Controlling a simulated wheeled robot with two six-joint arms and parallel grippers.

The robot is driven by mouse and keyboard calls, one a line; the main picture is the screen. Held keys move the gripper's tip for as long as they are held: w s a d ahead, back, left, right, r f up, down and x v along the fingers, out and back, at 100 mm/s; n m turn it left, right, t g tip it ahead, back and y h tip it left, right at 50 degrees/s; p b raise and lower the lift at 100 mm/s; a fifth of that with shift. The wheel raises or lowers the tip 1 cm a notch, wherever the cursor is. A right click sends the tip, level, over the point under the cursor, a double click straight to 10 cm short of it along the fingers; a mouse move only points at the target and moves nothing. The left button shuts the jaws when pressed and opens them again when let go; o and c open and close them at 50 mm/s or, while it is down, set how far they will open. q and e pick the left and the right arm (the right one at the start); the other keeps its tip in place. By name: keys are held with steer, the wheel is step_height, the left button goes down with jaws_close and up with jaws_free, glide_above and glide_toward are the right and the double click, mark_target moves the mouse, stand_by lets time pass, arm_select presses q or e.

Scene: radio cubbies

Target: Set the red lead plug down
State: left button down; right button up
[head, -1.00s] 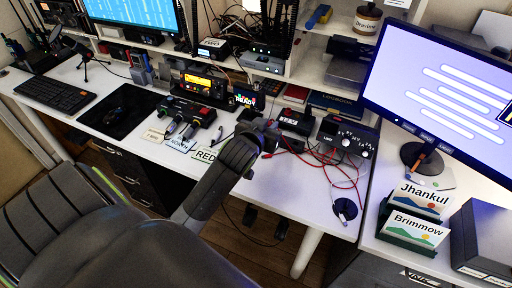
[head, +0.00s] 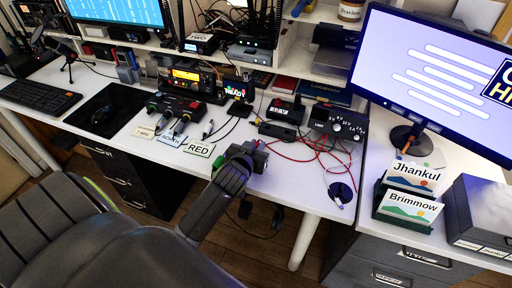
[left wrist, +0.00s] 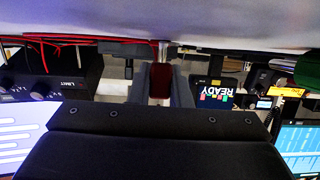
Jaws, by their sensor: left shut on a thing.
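My left gripper (head: 250,155) is over the front part of the white desk, right of the RED card (head: 199,149). In the left wrist view its fingers (left wrist: 161,85) are shut on the dark red lead plug (left wrist: 160,80). The plug's metal tip (left wrist: 163,50) points toward the desk surface, which fills the top of that view. I cannot tell whether the tip touches the desk. In the head view the gripper mostly hides the plug. My right gripper is not in view.
Red leads (head: 318,150) lie on the desk below the LIMIT box (head: 338,121). A connector box (head: 175,107) with dark plugs stands left of the RED card. A monitor (head: 430,75) and name cards (head: 410,178) stand at right. Bare desk (head: 285,185) lies right of the gripper.

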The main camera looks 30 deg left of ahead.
arm_select(q)
steer(key=shift+f, duration=0.15)
steer(key=c, duration=1.3)
jaws_free()
steer(key=shift+c, duration=0.2)
steer(key=shift+s+r, duration=0.1)
steer(key=shift+r, duration=0.1)
steer(key=v, duration=1.1)
steer(key=shift+s+d+r, duration=0.1)
steer(key=shift+s+r, duration=0.05)
steer(key=shift+s, duration=0.25)
